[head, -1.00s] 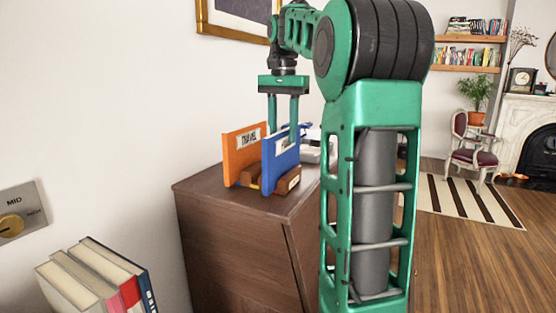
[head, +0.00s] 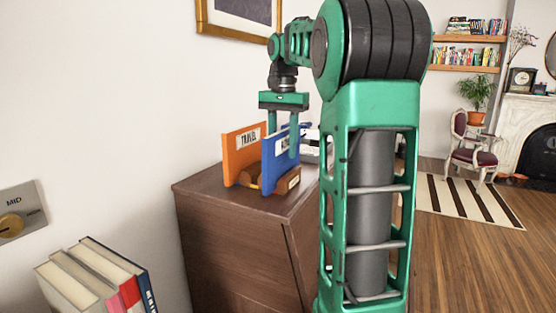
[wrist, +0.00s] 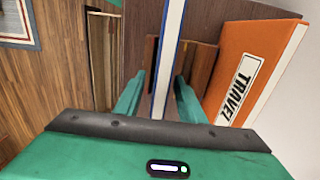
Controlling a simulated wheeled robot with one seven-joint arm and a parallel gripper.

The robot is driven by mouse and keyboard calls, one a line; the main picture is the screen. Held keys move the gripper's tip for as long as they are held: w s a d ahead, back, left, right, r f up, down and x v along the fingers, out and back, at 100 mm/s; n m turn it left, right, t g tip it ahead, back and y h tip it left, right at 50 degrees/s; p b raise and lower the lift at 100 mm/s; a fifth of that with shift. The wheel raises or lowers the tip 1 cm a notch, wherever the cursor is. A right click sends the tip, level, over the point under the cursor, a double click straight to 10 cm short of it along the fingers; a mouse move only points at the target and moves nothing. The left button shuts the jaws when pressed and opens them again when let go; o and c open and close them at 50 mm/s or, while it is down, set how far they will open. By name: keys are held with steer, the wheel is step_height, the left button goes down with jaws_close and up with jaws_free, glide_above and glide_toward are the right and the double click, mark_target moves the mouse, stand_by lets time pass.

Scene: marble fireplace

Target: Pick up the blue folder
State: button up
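The blue folder (head: 270,175) stands upright in a wooden rack (head: 290,181) on top of the brown cabinet. In the wrist view the blue folder (wrist: 168,60) shows as a thin upright edge between my two fingers. My gripper (head: 283,146) points down over the folder, with one finger on each side of it. In the wrist view my gripper (wrist: 158,85) is open, and narrow gaps show between the fingers and the folder. In the head view the folder hides the lower part of the far finger.
An orange folder (head: 241,155) labelled TRAVEL stands in the same rack, left of the blue one and close to my finger. The brown cabinet (head: 235,235) stands against the wall. Several books (head: 95,280) stand at the lower left. White items lie behind the rack.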

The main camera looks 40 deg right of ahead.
jaws_close()
steer(key=shift+r, duration=0.25)
